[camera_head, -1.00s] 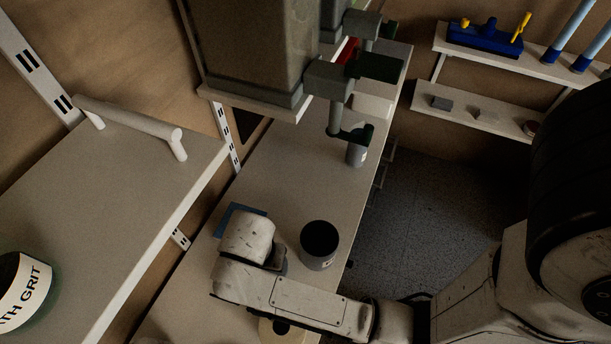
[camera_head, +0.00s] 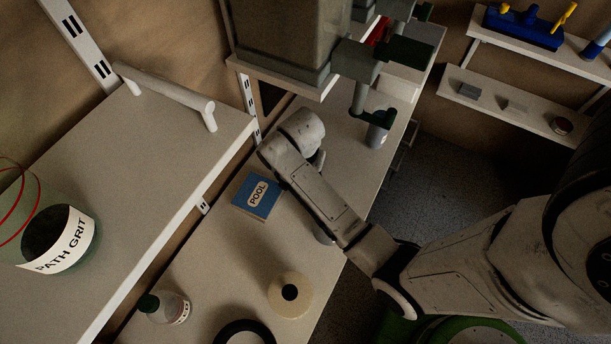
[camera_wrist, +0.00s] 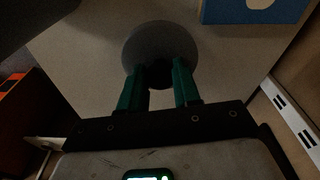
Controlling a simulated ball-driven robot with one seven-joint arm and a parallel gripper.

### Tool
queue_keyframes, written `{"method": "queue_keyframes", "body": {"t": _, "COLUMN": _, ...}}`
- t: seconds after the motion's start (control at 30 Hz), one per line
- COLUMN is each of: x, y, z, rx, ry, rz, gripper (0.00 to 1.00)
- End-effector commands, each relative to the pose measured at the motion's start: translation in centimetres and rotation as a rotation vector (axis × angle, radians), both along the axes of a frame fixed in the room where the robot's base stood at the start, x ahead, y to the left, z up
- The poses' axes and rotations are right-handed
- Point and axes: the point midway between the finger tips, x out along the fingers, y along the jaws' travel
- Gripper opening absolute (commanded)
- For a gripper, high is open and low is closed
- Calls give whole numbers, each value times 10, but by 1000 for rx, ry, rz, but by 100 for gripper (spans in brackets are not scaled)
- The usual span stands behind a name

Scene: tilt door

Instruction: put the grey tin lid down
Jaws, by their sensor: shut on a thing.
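The grey tin lid (camera_wrist: 160,40) is a round dull disc in the wrist view, at my fingertips and above or against the pale worktop; I cannot tell whether it touches it. My gripper (camera_wrist: 159,72) has two green fingers, shut on a dark part at the lid's near edge. In the head view my own arm hides the gripper and the lid. A grey tin (camera_head: 323,237) shows only as a sliver beside my forearm.
The worktop (camera_head: 228,265) holds a blue POOL box (camera_head: 257,196), a cream ring (camera_head: 290,293), a small bottle (camera_head: 167,308) and a black ring (camera_head: 243,335). A PATH GRIT tub (camera_head: 62,240) stands on the left shelf (camera_head: 150,150). A dark clamp (camera_head: 359,97) hangs farther back.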

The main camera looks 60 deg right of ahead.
Motion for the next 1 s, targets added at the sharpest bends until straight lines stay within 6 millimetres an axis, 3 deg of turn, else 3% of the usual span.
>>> {"method": "queue_keyframes", "body": {"t": 0.23, "x": -1, "y": 1, "z": -29, "rx": 1, "ry": 3, "rz": 0, "gripper": 3}}
{"method": "queue_keyframes", "body": {"t": 0.63, "x": -1, "y": 1, "z": -35, "rx": 1, "ry": 1, "rz": 0, "gripper": 3}}
{"method": "queue_keyframes", "body": {"t": 0.67, "x": -1, "y": 1, "z": -34, "rx": 1, "ry": 1, "rz": 0, "gripper": 35}}
{"method": "queue_keyframes", "body": {"t": 0.9, "x": -1, "y": 1, "z": -34, "rx": 1, "ry": 1, "rz": 0, "gripper": 57}}
{"method": "queue_keyframes", "body": {"t": 1.0, "x": -1, "y": 1, "z": -34, "rx": 1, "ry": 1, "rz": 0, "gripper": 57}}
